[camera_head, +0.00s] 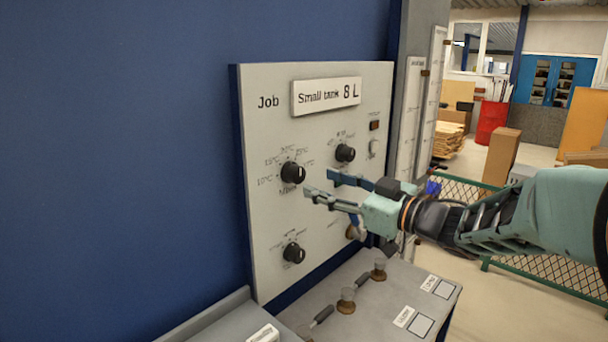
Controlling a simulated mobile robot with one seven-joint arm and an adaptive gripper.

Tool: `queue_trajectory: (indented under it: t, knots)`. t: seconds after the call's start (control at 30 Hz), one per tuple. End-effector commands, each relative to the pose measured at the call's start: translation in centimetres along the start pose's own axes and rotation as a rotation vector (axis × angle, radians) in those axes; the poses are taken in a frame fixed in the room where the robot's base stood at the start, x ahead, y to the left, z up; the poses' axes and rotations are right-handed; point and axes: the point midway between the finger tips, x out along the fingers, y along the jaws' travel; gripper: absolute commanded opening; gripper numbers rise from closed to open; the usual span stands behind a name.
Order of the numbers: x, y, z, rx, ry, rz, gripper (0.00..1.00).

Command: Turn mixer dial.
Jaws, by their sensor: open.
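The mixer dial (292,173) is a round black knob at the left of the upright light-grey panel (270,245). Temperature marks curve around its top and the word "Mixer" seems to be printed below it. My gripper (318,184) reaches in from the right with its two fingers apart and nothing between them. Its fingertips are just right of the mixer dial and look apart from it. The exact gap in depth cannot be told.
Other black knobs sit upper right (345,153) and lower left (293,253) on the panel. A "Small tank 8 L" sign (326,95) is at the top. A grey bench (375,309) with levers juts out below. A blue wall (120,150) stands left.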

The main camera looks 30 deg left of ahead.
Motion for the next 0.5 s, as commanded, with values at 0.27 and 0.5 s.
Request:
queue_trajectory:
  t: [0.27, 0.5]
  knots:
    - [5.0, 0.0, -0.1, 0.001, 0.000, -0.001, 0.47]
    - [6.7, 0.0, 0.0, 0.000, -0.001, 0.001, 0.47]
